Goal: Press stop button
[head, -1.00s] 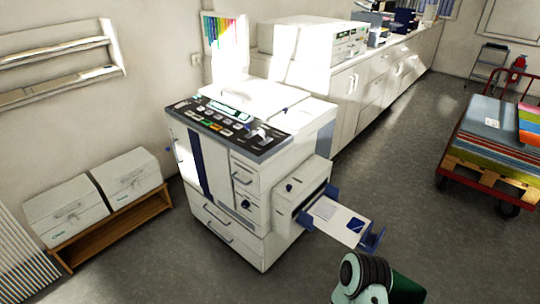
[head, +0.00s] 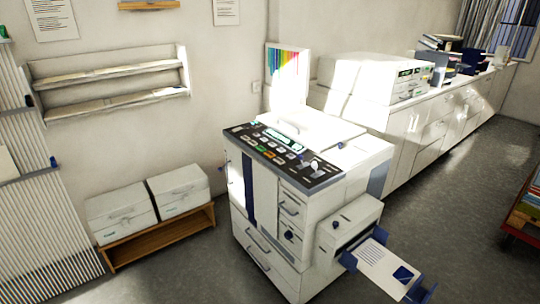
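A white copier-like machine (head: 330,205) stands in the middle of the head view. Its dark control panel (head: 283,155) lies on top at the front, with a small lit display and several coloured buttons, among them green, orange and red ones. The buttons are too small to read, so I cannot tell which one is the stop button. Neither of my grippers is in view.
A paper tray (head: 385,270) sticks out at the machine's lower right. Two white boxes (head: 150,204) sit on a low wooden bench (head: 160,238) to the left. A long white counter (head: 440,115) runs along the wall behind.

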